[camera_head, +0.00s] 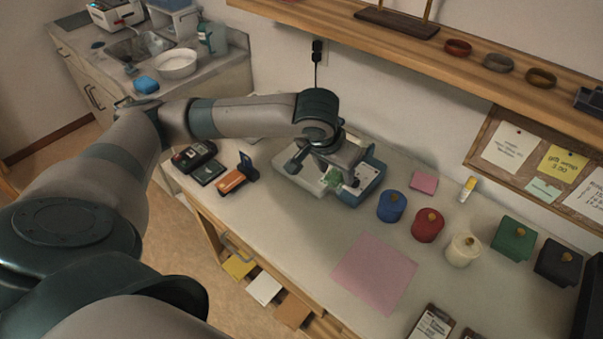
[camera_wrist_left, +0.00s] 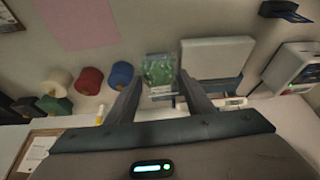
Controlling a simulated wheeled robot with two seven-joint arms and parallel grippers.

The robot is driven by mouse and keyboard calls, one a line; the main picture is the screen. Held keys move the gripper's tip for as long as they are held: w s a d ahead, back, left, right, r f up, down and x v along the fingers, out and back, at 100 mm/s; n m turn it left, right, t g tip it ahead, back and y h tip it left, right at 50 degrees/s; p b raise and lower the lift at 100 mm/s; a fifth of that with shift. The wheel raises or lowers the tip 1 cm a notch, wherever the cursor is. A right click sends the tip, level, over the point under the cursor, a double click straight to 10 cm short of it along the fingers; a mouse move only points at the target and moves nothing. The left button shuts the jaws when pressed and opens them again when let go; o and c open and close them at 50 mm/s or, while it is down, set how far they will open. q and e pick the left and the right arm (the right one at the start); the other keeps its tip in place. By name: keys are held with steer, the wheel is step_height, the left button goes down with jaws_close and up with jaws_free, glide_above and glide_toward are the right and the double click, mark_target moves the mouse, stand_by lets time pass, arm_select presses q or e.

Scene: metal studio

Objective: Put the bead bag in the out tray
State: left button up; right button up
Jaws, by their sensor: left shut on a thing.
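The bead bag (camera_head: 333,177), a small clear bag of green beads, hangs over the worktop at my left gripper (camera_head: 327,173). In the left wrist view the bag (camera_wrist_left: 158,70) shows between the two dark fingers of my left gripper (camera_wrist_left: 160,84), which is shut on it. My arm partly hides this spot in the head view. I cannot make out which thing is the out tray. My right gripper is in neither view.
Blue (camera_head: 391,206), red (camera_head: 428,225) and cream (camera_head: 463,247) jars stand to the right, with green (camera_head: 513,238) and dark (camera_head: 558,261) boxes beyond. A pink sheet (camera_head: 374,272) lies clear in front. A black device (camera_head: 194,155) and orange item (camera_head: 231,181) lie left.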

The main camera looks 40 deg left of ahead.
arm_select(q)
steer(key=d+r, duration=0.6)
steer(key=r, duration=0.1)
steer(key=shift+d+r, duration=0.25)
steer(key=shift+d, duration=0.05)
steer(key=shift+d, duration=0.15)
